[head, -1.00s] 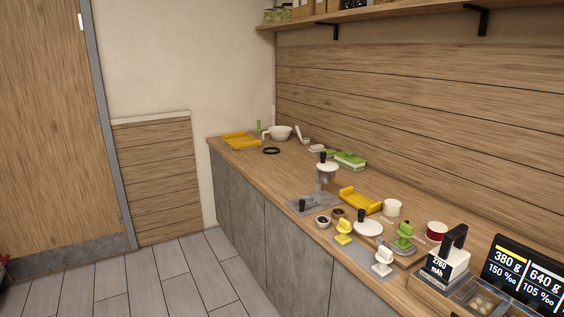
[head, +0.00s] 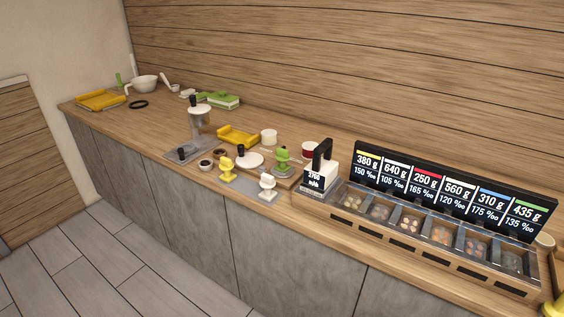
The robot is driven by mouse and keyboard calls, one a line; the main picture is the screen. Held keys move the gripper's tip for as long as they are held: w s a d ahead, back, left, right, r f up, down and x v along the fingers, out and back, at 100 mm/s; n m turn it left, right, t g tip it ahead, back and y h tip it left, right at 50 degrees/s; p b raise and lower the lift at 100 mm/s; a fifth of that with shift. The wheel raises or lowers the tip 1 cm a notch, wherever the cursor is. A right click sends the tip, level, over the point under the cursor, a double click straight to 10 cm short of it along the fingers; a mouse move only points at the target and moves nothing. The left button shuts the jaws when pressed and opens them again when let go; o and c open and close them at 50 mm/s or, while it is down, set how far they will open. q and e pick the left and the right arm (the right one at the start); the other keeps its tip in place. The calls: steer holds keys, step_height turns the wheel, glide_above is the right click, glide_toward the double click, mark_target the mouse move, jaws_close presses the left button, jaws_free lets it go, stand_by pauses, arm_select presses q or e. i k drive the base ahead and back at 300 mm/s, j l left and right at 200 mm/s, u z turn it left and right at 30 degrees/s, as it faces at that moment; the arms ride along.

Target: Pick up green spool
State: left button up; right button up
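No thing in view is clearly a green spool. A small green upright object (head: 282,157) stands on a board on the counter, but I cannot tell whether it is a spool. A red round thing (head: 309,149) and a white round thing (head: 268,136) behind it look like spools. Neither of my grippers shows in the head view.
The long wooden counter (head: 160,122) runs along the wall. A row of bins (head: 410,222) under a weight display (head: 440,190) fills its right part. A black-handled block (head: 320,172), yellow trays (head: 238,135) and small yellow and white stands (head: 227,170) crowd the middle.

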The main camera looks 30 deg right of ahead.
mark_target(283, 156)
steer(key=i+l, duration=0.15)
steer(key=i, duration=0.15)
steer(key=i+l+z, duration=0.1)
steer(key=i+z, duration=0.55)
steer(key=z, duration=0.6)
